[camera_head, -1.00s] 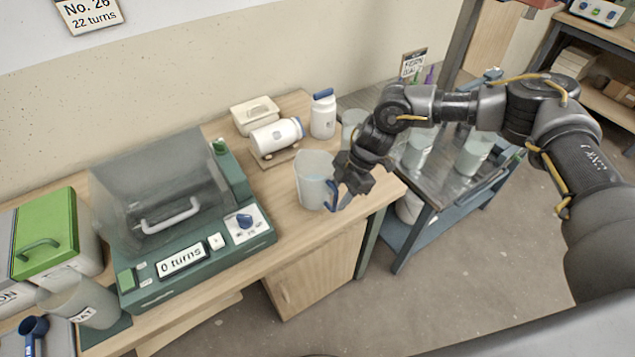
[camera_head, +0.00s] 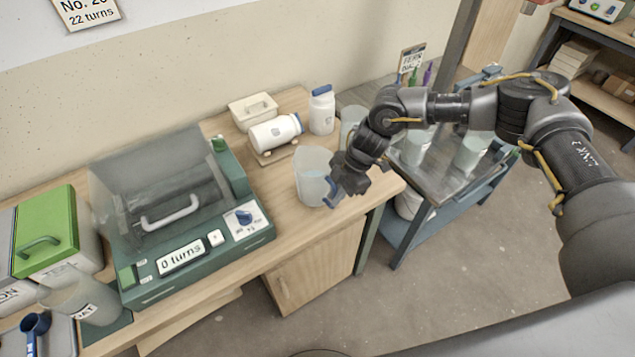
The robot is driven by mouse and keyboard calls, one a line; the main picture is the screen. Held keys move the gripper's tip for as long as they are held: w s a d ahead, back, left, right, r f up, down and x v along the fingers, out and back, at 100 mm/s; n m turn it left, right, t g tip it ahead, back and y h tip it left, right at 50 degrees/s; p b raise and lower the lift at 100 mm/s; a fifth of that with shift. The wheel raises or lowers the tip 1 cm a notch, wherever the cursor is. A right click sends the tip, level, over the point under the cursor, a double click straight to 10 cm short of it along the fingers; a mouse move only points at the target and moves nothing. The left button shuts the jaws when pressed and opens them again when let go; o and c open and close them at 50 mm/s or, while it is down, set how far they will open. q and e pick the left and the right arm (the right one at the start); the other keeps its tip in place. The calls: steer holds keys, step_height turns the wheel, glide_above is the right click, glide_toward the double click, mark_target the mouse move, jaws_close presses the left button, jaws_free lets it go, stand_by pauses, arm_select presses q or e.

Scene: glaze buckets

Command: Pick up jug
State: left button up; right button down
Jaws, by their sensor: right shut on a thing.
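The jug (camera_head: 312,180) is a clear, whitish vessel with a blue handle, upright near the front right of the wooden bench. Its handle is on the right side, partly hidden by my gripper. My right gripper (camera_head: 334,190) is at the handle and is shut on it. Whether the jug's base is clear of the bench top cannot be told. My left gripper is not in view.
A green machine (camera_head: 185,225) with a clear lid and a "0 turns" display stands left of the jug. Behind are a lying white bottle (camera_head: 274,132), an upright bottle (camera_head: 322,110) and a white tub (camera_head: 253,110). A metal cart (camera_head: 455,175) with clear vessels stands right.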

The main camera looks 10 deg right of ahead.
steer(key=shift+w+r, duration=0.1)
steer(key=shift+r, duration=0.2)
steer(key=shift+r+b, duration=0.6)
steer(key=shift+r, duration=0.2)
steer(key=s+a+r+b, duration=0.1)
steer(key=s+r+b, duration=0.2)
steer(key=s+r, duration=0.7)
steer(key=shift+s+a+r, duration=0.15)
steer(key=shift+s+r, duration=0.25)
steer(key=shift+s, duration=1.65)
